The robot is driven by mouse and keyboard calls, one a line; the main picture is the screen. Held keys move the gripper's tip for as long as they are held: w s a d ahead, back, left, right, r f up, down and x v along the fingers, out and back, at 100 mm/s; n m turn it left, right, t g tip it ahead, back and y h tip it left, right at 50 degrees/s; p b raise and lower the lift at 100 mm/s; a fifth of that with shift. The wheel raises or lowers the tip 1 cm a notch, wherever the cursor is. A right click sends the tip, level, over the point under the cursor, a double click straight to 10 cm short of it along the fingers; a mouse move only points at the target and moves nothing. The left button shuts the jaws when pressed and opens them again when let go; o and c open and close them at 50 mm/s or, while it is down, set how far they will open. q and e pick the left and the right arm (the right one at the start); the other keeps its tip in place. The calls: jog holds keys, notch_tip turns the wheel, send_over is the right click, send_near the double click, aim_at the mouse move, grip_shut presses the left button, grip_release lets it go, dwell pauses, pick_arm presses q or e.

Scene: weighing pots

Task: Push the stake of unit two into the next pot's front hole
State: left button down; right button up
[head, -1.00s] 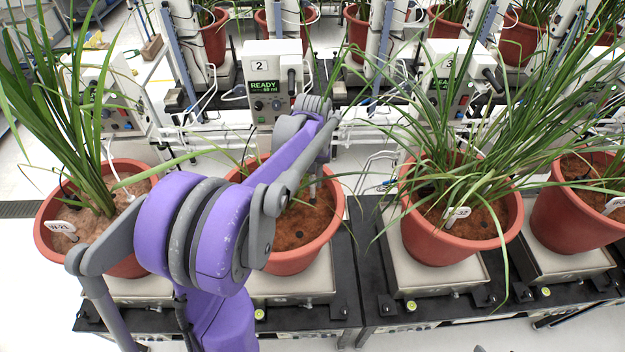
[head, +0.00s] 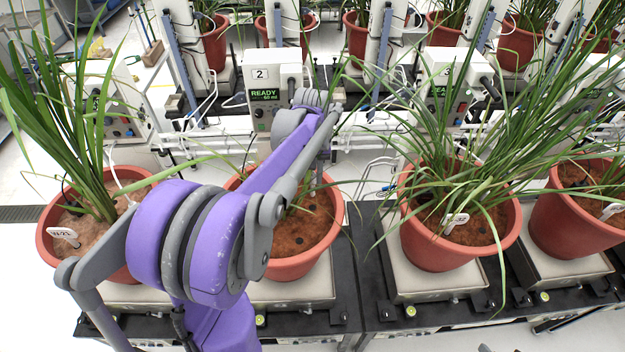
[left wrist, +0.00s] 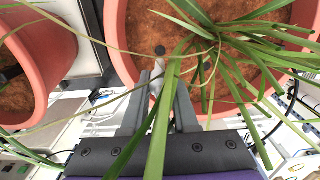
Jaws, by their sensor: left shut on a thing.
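Unit two is the box marked 2 (head: 260,90), with a READY screen, behind the middle pot. My left arm reaches over the middle pot (head: 290,268), and its gripper (head: 320,182) is above the back right of that pot. In the left wrist view the gripper (left wrist: 158,98) points down by a terracotta pot (left wrist: 122,50). Its fingers are shut on a thin pale piece, the stake (left wrist: 158,70), partly hidden by a leaf. The stake looks apart from the soil. My right gripper is not in view.
A leafy pot (head: 437,248) with a white tag stands at the right, and another (head: 62,262) at the left. Long leaves cross the space around the gripper. A second pot rim (left wrist: 66,62) shows at the left of the wrist view. Cables lie behind.

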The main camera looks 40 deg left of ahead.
pick_arm(q)
jog(key=shift+s+r, duration=0.1)
jog(key=shift+r, duration=1.65)
